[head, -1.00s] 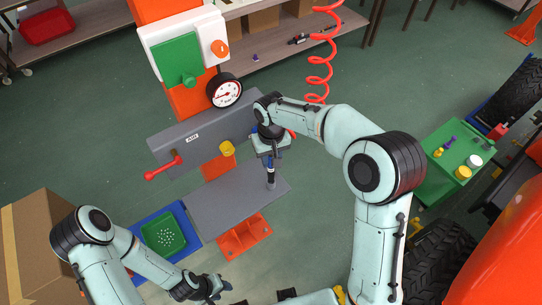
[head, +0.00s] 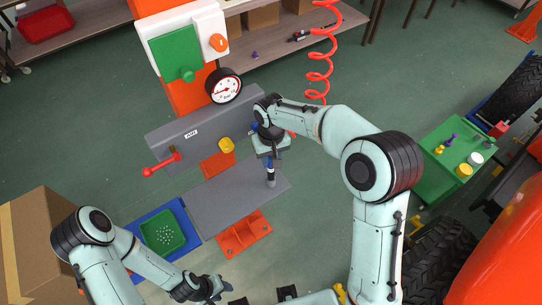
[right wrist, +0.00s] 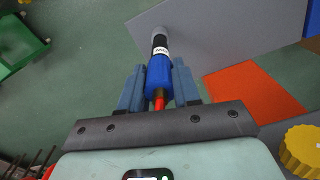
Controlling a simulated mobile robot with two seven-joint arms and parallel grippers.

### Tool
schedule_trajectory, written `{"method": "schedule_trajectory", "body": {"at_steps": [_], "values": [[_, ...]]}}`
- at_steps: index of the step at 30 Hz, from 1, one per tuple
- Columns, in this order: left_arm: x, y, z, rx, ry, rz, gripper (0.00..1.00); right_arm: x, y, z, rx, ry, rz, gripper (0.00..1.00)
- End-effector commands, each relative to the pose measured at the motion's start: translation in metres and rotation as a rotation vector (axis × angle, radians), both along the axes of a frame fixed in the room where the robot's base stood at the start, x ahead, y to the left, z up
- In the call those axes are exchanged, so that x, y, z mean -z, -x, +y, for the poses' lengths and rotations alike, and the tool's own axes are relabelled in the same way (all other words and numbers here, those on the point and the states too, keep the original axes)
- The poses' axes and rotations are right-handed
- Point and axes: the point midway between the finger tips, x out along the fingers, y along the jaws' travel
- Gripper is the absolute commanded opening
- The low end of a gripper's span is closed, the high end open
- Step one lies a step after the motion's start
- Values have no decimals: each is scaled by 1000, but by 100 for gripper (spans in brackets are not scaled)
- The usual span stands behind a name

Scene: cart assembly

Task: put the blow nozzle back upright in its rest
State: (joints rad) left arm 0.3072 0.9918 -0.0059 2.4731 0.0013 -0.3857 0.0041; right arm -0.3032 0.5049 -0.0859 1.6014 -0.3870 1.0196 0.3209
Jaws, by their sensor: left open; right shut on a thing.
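The blow nozzle (head: 270,172) has a blue body, a black section with a white label and a grey tip. My right gripper (head: 269,158) is shut on it. In the head view the nozzle points down, its tip over the grey plate (head: 230,195). In the right wrist view the nozzle (right wrist: 159,72) sits between the two blue fingers (right wrist: 158,88), with red hose behind it. I cannot tell whether the tip touches the plate. I cannot make out the rest for certain. My left gripper (head: 219,290) is open and empty at the bottom.
A grey AIR panel (head: 200,133) carries a red lever (head: 161,165) and a yellow round part (head: 226,145), left of my right gripper. A pressure gauge (head: 223,86) stands behind. A green tray (head: 163,231) lies left of the plate. A coiled red hose (head: 320,65) hangs behind.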

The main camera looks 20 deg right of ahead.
Motion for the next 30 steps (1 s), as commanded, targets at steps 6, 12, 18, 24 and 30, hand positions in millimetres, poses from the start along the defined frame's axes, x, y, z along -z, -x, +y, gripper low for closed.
{"method": "schedule_trajectory", "body": {"at_steps": [6,12,18,24,30], "values": [[4,3,0,0,0,3,43,7,0,0,0,0,-1,1],[8,5,0,0,0,6,43,13,0,0,0,0,-1,1],[11,8,0,0,0,9,43,19,0,0,0,0,-2,1],[14,10,0,0,0,11,43,25,0,0,0,0,-1,1],[15,10,0,0,0,11,43,26,0,0,0,0,-2,1]]}}
